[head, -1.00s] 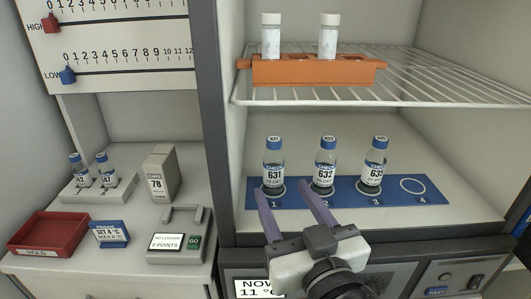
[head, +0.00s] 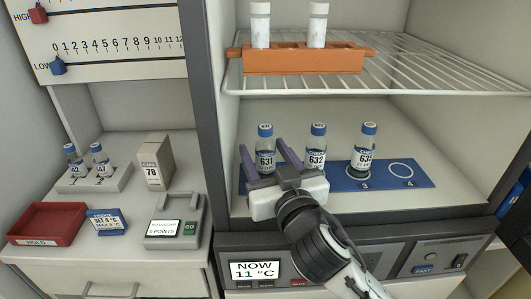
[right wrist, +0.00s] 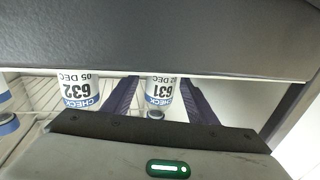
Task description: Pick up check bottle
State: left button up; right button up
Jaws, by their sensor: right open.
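Three blue-capped bottles stand upright on a blue numbered strip (head: 385,183) on the lower shelf: 631 (head: 265,157), 632 (head: 317,157) and one at spot 3 (head: 366,157). In the right wrist view, bottle 631 (right wrist: 161,90) and bottle 632 (right wrist: 77,88) appear upside down with CHECK on their labels. My right gripper (head: 262,147) is open, its two purple fingers pointing at bottle 631, which shows between them. The gripper body hides the strip's front left part. Whether the fingers reach fully around the bottle I cannot tell. My left gripper is out of view.
A wire shelf (head: 440,78) above holds an orange rack (head: 300,62) with two white-capped vials. Spot 4 on the strip is empty. On the left counter are a red tray (head: 45,241), a rack with two bottles (head: 95,182) and a grey box (head: 155,160).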

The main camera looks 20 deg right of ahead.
jog(key=c, duration=1.2)
jog(key=shift+o, duration=0.2)
